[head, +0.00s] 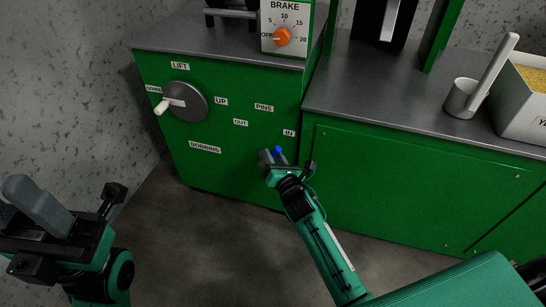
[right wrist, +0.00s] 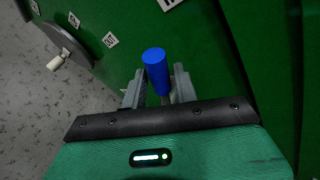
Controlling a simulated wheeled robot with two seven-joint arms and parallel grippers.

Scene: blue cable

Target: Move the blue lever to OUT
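The blue lever (head: 278,150) is on the green cabinet front, just below and left of the IN label (head: 289,133). The OUT label (head: 240,123) is further left, and the PINS label (head: 264,107) is above between them. My right gripper (head: 274,158) is at the lever with its grey fingers apart. In the right wrist view, the lever's blue end (right wrist: 156,65) stands between the two fingers (right wrist: 159,90); firm contact is not clear. My left gripper (head: 42,207) is at the lower left, away from the lever; its finger gap is not clear.
A grey round dial (head: 190,103) with a pale handle (head: 161,107) is left on the same panel, near LIFT and UP labels. A BRAKE box with an orange knob (head: 282,37) stands above. A grey cup (head: 461,98) and a white bin (head: 527,112) are on the right counter.

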